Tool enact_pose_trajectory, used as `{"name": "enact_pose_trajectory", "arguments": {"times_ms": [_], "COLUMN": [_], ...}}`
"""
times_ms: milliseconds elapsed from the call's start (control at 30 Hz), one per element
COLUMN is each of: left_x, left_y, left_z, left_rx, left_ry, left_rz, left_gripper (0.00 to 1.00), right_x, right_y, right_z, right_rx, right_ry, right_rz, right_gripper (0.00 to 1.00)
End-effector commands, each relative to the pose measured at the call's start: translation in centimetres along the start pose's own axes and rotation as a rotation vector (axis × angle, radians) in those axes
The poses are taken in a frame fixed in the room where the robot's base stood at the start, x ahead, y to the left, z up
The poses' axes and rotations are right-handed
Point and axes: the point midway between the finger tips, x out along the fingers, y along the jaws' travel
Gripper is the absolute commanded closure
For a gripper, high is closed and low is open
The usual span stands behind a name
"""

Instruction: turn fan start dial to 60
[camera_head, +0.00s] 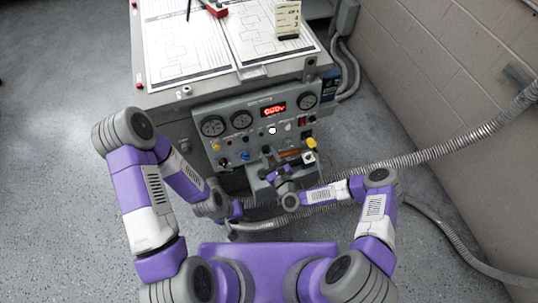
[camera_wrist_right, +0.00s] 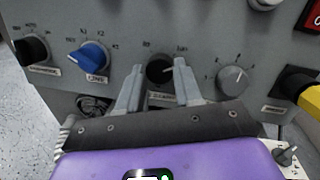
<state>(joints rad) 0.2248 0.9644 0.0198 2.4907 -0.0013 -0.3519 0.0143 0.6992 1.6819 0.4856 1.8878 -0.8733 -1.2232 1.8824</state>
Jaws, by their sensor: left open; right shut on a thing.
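A black dial (camera_wrist_right: 160,68) sits on the grey panel (camera_wrist_right: 205,40), with scale marks around it and a partly hidden label below, too blurred to read. My right gripper (camera_wrist_right: 158,76) is shut on this dial, one finger on each side. In the head view my right gripper (camera_head: 268,161) is at the panel's lower front and covers the dial. I cannot read which dial is the fan start dial or its setting. My left gripper (camera_head: 233,216) is open, low beside the cabinet, apart from the panel.
A blue knob (camera_wrist_right: 91,57) and a grey knob (camera_wrist_right: 233,79) flank the held dial. A yellow-tipped handle (camera_wrist_right: 308,92) is close on the right. The red display (camera_head: 273,108) is lit. A corrugated hose (camera_head: 440,151) runs behind my right arm.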

Motion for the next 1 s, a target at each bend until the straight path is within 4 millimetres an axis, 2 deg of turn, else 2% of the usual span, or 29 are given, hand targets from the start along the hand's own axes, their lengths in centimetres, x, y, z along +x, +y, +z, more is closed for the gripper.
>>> {"name": "enact_pose_trajectory", "arguments": {"times_ms": [533,1000], "left_x": [-0.3,-1.5], "left_y": [0.1,0.6], "left_z": [0.0,0.1], "left_rx": [0.0,0.0], "left_ry": [0.0,0.0], "left_rz": [0.0,0.0], "left_gripper": [0.57,0.57], "right_x": [0.0,0.0], "right_y": [-0.2,-0.2], "right_z": [0.2,0.5], "right_rx": [-0.512,-0.951], "right_ry": [0.034,0.063], "right_rz": [0.09,0.165], "right_gripper": [0.96,0.96]}}
